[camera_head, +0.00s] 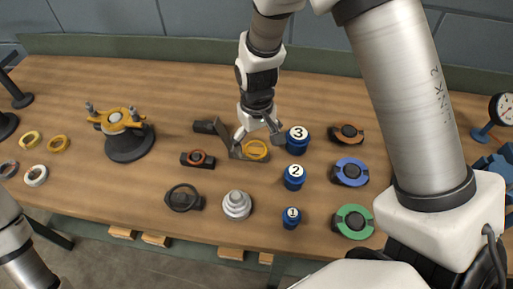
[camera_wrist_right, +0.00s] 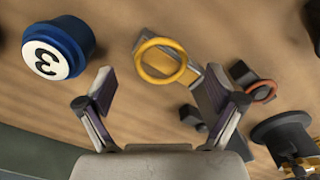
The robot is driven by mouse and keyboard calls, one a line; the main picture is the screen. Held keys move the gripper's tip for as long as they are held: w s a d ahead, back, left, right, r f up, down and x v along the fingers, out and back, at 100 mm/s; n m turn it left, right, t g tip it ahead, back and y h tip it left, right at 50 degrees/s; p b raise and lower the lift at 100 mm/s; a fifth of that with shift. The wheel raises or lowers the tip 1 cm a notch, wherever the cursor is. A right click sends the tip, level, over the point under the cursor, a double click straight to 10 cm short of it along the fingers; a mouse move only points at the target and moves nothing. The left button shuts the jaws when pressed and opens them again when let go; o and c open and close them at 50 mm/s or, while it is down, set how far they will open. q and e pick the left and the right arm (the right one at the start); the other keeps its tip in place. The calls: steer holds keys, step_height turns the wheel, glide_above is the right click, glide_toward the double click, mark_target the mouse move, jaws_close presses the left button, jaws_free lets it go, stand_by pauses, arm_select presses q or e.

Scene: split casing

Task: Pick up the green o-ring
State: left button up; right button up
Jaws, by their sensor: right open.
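The only green round thing I see is a green ring-shaped piece (camera_head: 342,224) around a dark part, at the table's front right; I cannot tell whether it is an o-ring. My right gripper (camera_head: 258,137) is open and empty above the table's middle. It is left of that green piece and farther back. In the wrist view my right gripper (camera_wrist_right: 155,95) has its fingers spread, with a yellow ring (camera_wrist_right: 140,63) on a grey block beyond them. This yellow ring also shows in the head view (camera_head: 265,154). My left gripper is out of view.
Blue cylinders numbered 3 (camera_head: 297,139), 2 (camera_head: 294,177) and 1 (camera_head: 291,217) stand right of my gripper. Orange (camera_head: 347,132) and blue (camera_head: 350,172) round pieces lie farther right. A red ring (camera_head: 197,151) is left. Loose rings lie at the far left.

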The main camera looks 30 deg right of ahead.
steer(key=shift+f, duration=0.65)
steer(key=shift+w+a+f, duration=0.1)
steer(key=shift+w+f, duration=0.05)
steer(key=shift+w, duration=0.1)
steer(key=shift+s, duration=0.1)
steer(key=shift+s, duration=0.1)
steer(key=shift+f, duration=0.2)
steer(key=c, duration=0.8)
steer(key=shift+c, duration=0.4)
steer(key=shift+r, duration=0.1)
